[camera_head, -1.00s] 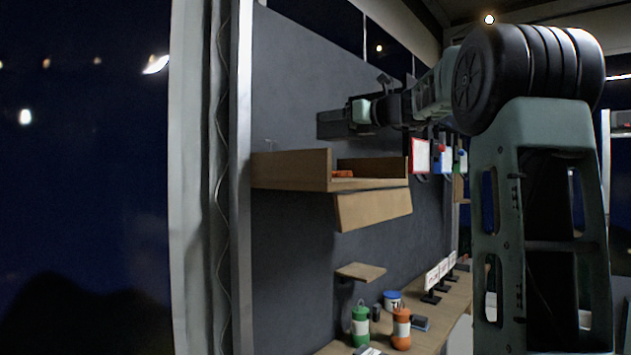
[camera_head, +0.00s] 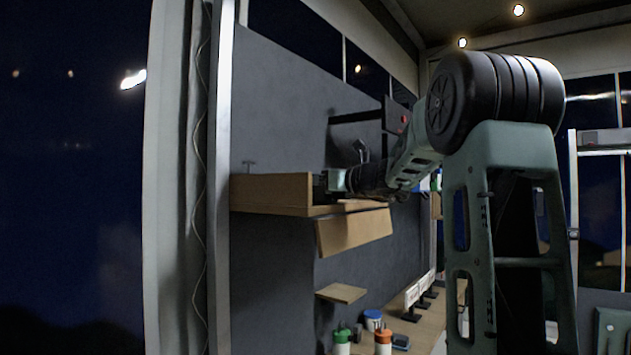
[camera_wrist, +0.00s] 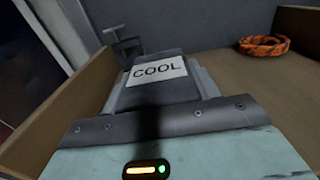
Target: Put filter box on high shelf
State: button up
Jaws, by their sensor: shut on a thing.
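The filter box is a dark box with a white "COOL" label (camera_wrist: 157,71) in the wrist view. My gripper (camera_wrist: 155,88) is shut on it. In the head view my gripper (camera_head: 334,181) is low inside the high wooden shelf (camera_head: 270,190), behind its raised edge. The box is mostly hidden there by that edge and my wrist. The shelf floor also shows in the wrist view (camera_wrist: 285,85). I cannot tell whether the box touches the floor.
An orange rope coil (camera_wrist: 264,45) lies on the shelf to the right of the box. A sloped board (camera_head: 352,232) hangs under the shelf front. A small lower shelf (camera_head: 341,293) and a bench with a green-topped bottle (camera_head: 342,340) and an orange-topped bottle (camera_head: 383,340) are below.

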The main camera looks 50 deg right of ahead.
jog(key=o, duration=1.1)
jog(key=shift+r, duration=0.15)
jog(key=s+b, duration=0.1)
jog(key=s, duration=0.3)
jog(key=s+b, duration=0.2)
jog(key=s, duration=0.2)
jog(key=s+d+b, duration=0.1)
jog(key=s, duration=0.3)
jog(key=shift+b, duration=0.3)
